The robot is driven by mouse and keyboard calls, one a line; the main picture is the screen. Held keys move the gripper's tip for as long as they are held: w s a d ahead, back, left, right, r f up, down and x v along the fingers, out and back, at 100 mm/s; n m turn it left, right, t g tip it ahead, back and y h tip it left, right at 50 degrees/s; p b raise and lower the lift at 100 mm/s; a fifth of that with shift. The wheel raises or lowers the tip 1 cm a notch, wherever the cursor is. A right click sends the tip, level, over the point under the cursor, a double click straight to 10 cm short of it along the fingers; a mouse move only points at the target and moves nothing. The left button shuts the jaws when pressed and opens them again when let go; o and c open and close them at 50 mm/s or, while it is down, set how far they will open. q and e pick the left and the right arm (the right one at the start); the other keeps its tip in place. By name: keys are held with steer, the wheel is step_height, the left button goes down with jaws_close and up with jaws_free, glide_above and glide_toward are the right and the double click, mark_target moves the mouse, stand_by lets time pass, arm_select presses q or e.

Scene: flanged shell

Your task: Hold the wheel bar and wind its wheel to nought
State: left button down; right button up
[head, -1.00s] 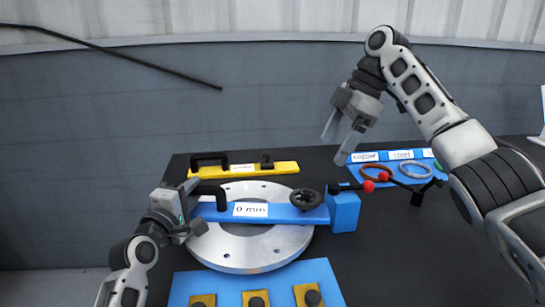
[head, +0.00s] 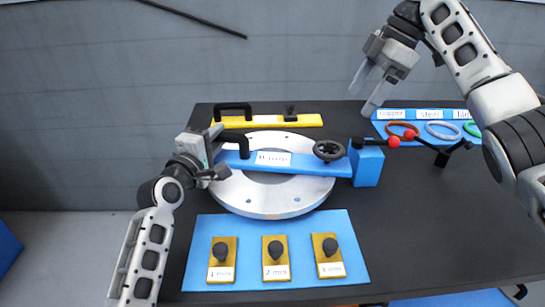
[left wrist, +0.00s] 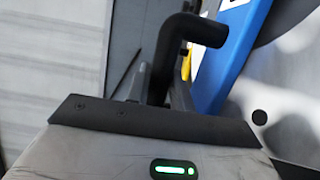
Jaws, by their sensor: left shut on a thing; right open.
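The blue wheel bar (head: 305,164) lies across the silver flanged ring (head: 262,208), with a white label (head: 272,159) whose figure is too small to read surely now. Its black handwheel (head: 328,150) is at the right end, beside a blue block (head: 367,166). My left gripper (head: 220,163) is shut on the bar's black handle (head: 240,139) at the left end. The handle also shows in the left wrist view (left wrist: 182,45); the fingertips are mostly hidden there. My right gripper (head: 367,92) is open and empty, up and right of the handwheel, apart from everything.
A yellow bar (head: 300,121) with a black handle lies behind the ring. A blue mat (head: 205,278) in front bears yellow blocks with black knobs. Coloured rings (head: 440,130) lie at the right back. The table's right front is clear.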

arm_select(q)
steer(key=shift+r, duration=0.2)
steer(key=c, duration=1.1)
jaws_free()
steer(key=shift+c, duration=0.2)
steer(key=shift+f, duration=0.1)
